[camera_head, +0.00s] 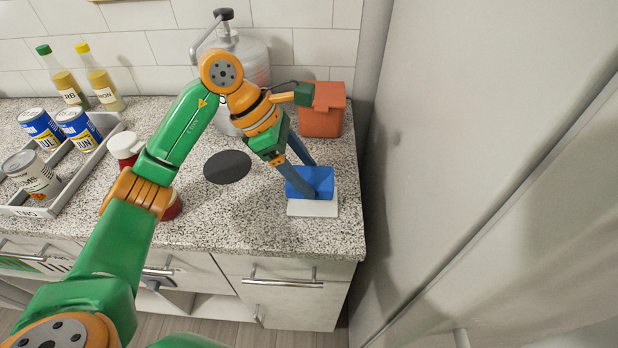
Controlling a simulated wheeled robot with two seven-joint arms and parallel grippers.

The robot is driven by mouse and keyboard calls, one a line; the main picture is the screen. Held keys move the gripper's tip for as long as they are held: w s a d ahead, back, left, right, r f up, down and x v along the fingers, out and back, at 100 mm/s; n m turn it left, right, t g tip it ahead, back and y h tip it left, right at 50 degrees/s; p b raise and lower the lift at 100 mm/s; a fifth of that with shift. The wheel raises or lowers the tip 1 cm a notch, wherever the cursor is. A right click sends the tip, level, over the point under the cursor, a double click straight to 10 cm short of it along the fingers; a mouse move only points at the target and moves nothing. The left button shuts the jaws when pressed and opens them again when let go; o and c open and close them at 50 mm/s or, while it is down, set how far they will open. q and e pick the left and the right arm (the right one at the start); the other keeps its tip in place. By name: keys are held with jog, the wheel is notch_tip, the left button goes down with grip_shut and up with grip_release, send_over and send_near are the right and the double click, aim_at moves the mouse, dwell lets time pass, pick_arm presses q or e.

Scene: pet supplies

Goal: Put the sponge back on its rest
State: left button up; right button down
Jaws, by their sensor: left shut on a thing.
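The blue sponge (322,182) is at the right end of the counter, between the fingers of my left gripper (308,180). The gripper points down and is shut on the sponge. The white rest (313,208) shows just below and in front of the sponge, near the counter's right edge. The sponge hides the back part of the rest. I cannot tell whether the sponge touches the rest or is slightly above it. My right gripper is not in view.
An orange container (322,112) stands behind the sponge. A dark round disc (227,167) lies to the left, with a metal dispenser (246,65) behind it. A tray (72,182) of cans is farther left. A tall pale panel (480,170) borders the counter's right side.

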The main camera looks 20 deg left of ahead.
pick_arm(q)
jog(key=f, duration=0.2)
jog(key=w+f+p, duration=0.1)
jog(key=f, duration=0.1)
jog(key=shift+d, duration=0.2)
jog(key=shift+f, duration=0.4)
jog(key=o, duration=1.3)
jog(key=shift+r, duration=0.3)
jog(key=shift+a+r, duration=0.25)
jog(key=shift+r, duration=0.05)
jog(key=v, duration=1.1)
jog(key=shift+b, duration=0.3)
jog(key=shift+s+r, duration=0.1)
